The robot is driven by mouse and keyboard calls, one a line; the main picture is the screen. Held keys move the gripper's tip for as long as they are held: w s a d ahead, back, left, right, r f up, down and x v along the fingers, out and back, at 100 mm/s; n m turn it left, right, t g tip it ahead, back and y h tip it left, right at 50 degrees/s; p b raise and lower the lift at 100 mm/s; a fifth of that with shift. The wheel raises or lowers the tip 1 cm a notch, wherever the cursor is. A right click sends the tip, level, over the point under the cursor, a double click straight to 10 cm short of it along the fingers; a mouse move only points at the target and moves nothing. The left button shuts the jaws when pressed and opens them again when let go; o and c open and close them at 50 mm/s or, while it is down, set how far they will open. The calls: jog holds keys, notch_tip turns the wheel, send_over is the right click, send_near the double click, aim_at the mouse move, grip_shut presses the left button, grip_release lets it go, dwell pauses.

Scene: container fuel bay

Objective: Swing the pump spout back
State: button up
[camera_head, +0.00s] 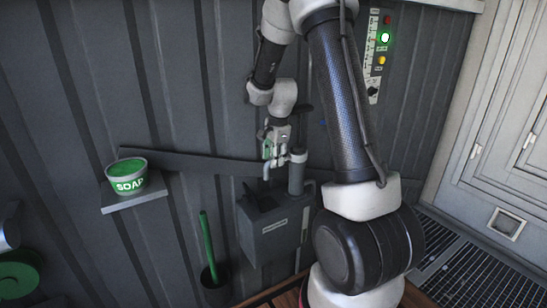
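A grey pump (297,177) stands upright at the right of a dark grey box-shaped tank (272,236) against the corrugated wall. Its pale spout (276,163) runs left from the pump's top, with the outlet end turned down over the tank's open top. My gripper (273,152) is right at the spout, fingers pointing down. The fingers overlap the spout in the picture; whether they touch or grip it is too small to tell. My arm comes down from above and stands close to the pump's right side.
A green soap tub (129,178) sits on a small wall shelf (135,200) at left. A green-handled brush in a dark holder (215,284) stands left of the tank. A panel with lights (381,55) is on the wall at upper right. Floor grating (470,270) lies at lower right.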

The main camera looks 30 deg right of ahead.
jog(key=shift+f, duration=0.25)
jog(key=shift+c, duration=0.5)
grip_shut()
